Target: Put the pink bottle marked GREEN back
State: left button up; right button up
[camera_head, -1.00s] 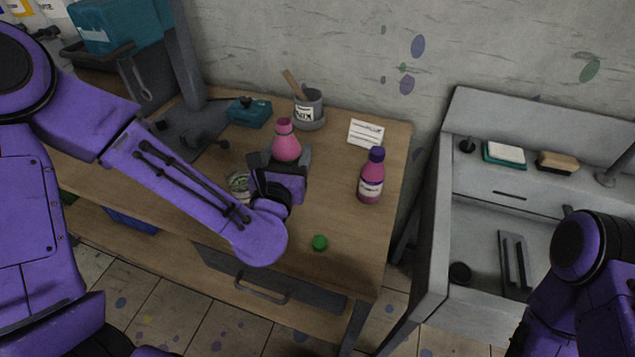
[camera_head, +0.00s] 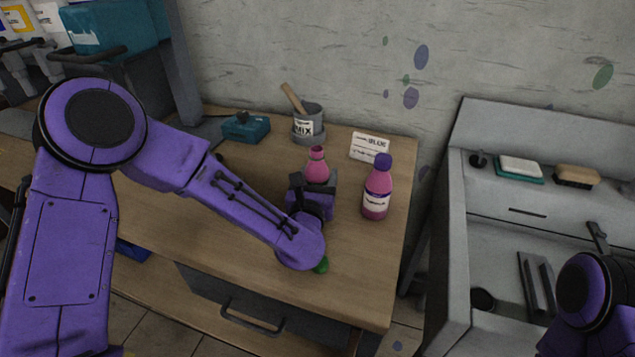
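A pink bottle (camera_head: 317,166) without a cap stands out above my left gripper (camera_head: 318,182), which looks shut around its body. Its lower part and any label are hidden by the gripper and arm. A second pink bottle (camera_head: 377,190) with a purple cap and a white label stands upright on the table to the right; its label is too small to read. A green cap (camera_head: 321,265) lies near the table's front, partly hidden by my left wrist. My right arm shows at the lower right, but its gripper is out of frame.
A grey MIX cup (camera_head: 308,122) with a wooden stick, a white card (camera_head: 369,147) and a teal box (camera_head: 246,127) stand along the table's back. A grey sink (camera_head: 455,220) with a sponge and brush is on the right. The table's front right is clear.

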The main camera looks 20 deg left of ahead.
pick_arm(q)
jog(key=shift+s, duration=0.1)
jog(key=o, duration=1.2)
jog(key=shift+r, duration=0.3)
jog(key=s, duration=0.2)
jog(key=s+b, duration=0.1)
jog(key=s, duration=0.2)
jog(key=s+d+b, duration=0.1)
jog(key=s, duration=0.2)
jog(key=shift+s+f, duration=0.1)
jog(key=shift+f, duration=0.25)
jog(key=s, duration=0.2)
jog(key=shift+s+d+r, duration=0.25)
jog(key=shift+s, duration=0.15)
jog(key=shift+s+f, duration=0.1)
jog(key=shift+s, duration=0.35)
